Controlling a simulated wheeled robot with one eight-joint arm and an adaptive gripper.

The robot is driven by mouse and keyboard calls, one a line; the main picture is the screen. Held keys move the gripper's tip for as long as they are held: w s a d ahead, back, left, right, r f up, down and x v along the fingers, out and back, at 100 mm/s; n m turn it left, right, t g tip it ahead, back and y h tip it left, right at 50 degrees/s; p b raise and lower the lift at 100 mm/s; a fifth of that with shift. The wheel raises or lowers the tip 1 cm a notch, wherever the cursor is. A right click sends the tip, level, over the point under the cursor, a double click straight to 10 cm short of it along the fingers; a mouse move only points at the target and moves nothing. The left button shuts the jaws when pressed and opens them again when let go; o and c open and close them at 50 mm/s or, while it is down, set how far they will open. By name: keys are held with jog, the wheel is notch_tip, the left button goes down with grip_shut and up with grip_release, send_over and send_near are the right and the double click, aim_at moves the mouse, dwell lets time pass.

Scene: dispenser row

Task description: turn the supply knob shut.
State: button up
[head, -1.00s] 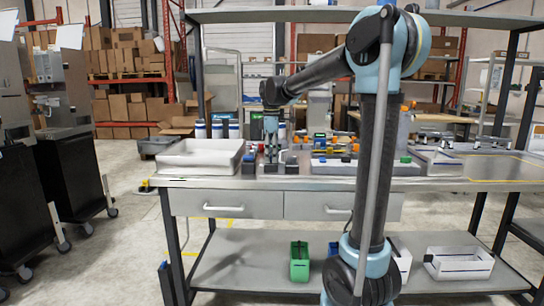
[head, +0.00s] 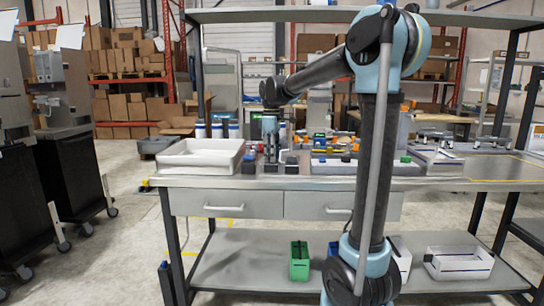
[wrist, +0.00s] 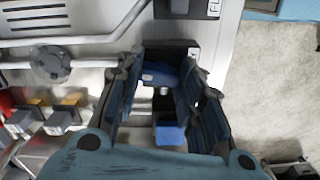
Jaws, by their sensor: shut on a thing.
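In the wrist view, my gripper (wrist: 158,66) has its two dark fingers on either side of a blue knob (wrist: 160,77), shut on it. The knob sits by a dark block at the edge of a pale panel; the fingers hide part of its sides. A second blue piece (wrist: 170,132) lies between the fingers, nearer the palm. In the head view, my gripper (head: 271,158) points down at the bench top among small dark blocks. The knob is too small to make out there.
A white tray (head: 200,146) stands left of the gripper on the bench (head: 440,173). Dark blocks (head: 249,166) and (head: 292,167) flank the gripper closely. A pipe with a round grey fitting (wrist: 52,65) runs left in the wrist view. Bottles stand behind.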

jog(key=m, duration=0.4)
jog(key=shift+w+m, duration=0.15)
jog(key=shift+m, duration=0.15)
jog(key=m, duration=0.3)
jog(key=shift+m, duration=0.4)
jog(key=m, duration=0.3)
jog(key=shift+m, duration=2)
jog(key=o, duration=1.1)
jog(key=shift+c, duration=0.2)
notch_tip(320, 180, up, 12)
